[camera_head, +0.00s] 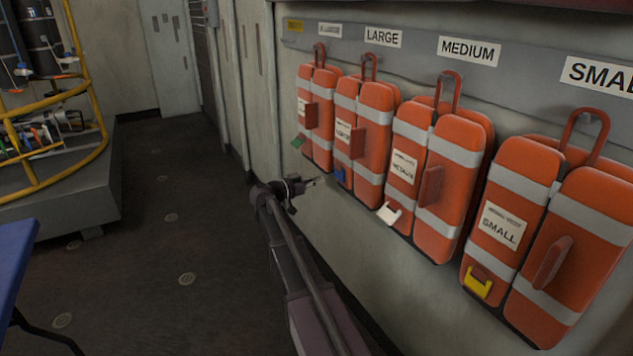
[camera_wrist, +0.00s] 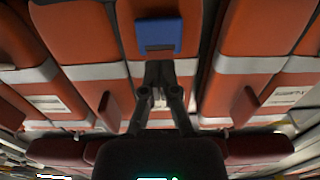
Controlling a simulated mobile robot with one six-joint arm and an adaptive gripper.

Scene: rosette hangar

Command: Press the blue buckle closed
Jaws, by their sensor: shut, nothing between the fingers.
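The blue buckle (camera_head: 339,174) sits low on the orange life jacket under the LARGE sign in the head view. In the wrist view the blue buckle (camera_wrist: 158,36) is a flat blue block on the orange fabric, just beyond the fingertips. Whether it is latched cannot be told. My gripper (camera_head: 314,182) is to the left of the buckle in the head view, pointing toward the wall. In the wrist view my gripper (camera_wrist: 158,68) has its fingertips together and empty, below the buckle in the picture. Contact with the jacket cannot be made out.
Other orange jackets hang alongside, with a green buckle (camera_head: 297,142), a white buckle (camera_head: 389,213) and a yellow buckle (camera_head: 478,282). A yellow railing (camera_head: 95,85) and a blue tabletop (camera_head: 14,262) stand at left. The dark floor (camera_head: 165,250) between is clear.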

